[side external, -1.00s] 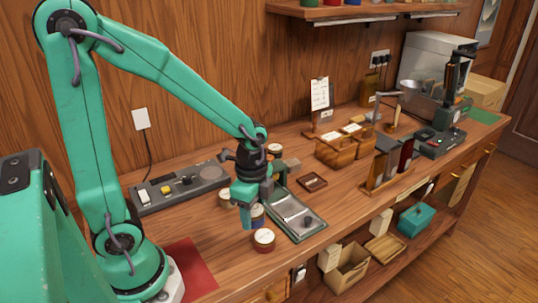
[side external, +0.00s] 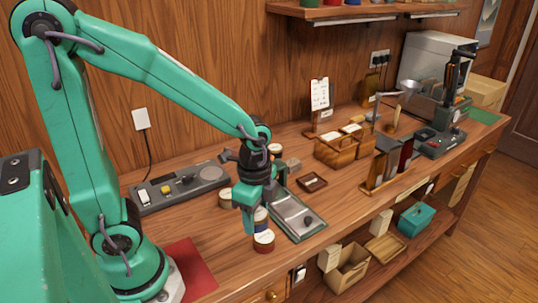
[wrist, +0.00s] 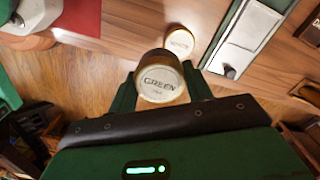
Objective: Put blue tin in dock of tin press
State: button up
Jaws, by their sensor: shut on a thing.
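My gripper (side external: 257,220) is shut on the blue tin (side external: 261,226), low over the front of the bench. In the side view its blue body shows between the fingers, partly hidden by them. In the wrist view the tin (wrist: 161,80) sits between the fingers, with a pale lid reading "GREEN" facing the camera. A reddish tin with a pale lid (side external: 264,238) stands close by at the front. A dark machine with a tall lever (side external: 443,138), which looks like the tin press, stands at the bench's far right end. Its dock is not clear from here.
A grey tray (side external: 312,226) lies just right of my gripper. Other tins (side external: 225,197) stand behind. A small wooden tray (side external: 312,182), wooden boxes (side external: 336,152) and a rack of upright panels (side external: 385,168) lie between my gripper and the machine. A grey control panel (side external: 180,188) is at left.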

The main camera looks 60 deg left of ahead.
jog(key=w+d+r, duration=0.2)
jog(key=w, duration=0.9)
send_over(289, 207)
jog(key=shift+n, duration=0.4)
notch_tip(289, 207, down, 7)
jog(key=shift+f, duration=0.1)
jog(key=shift+s+d+f, duration=0.1)
jog(key=shift+f, duration=1.85)
jog(key=shift+f, duration=0.3)
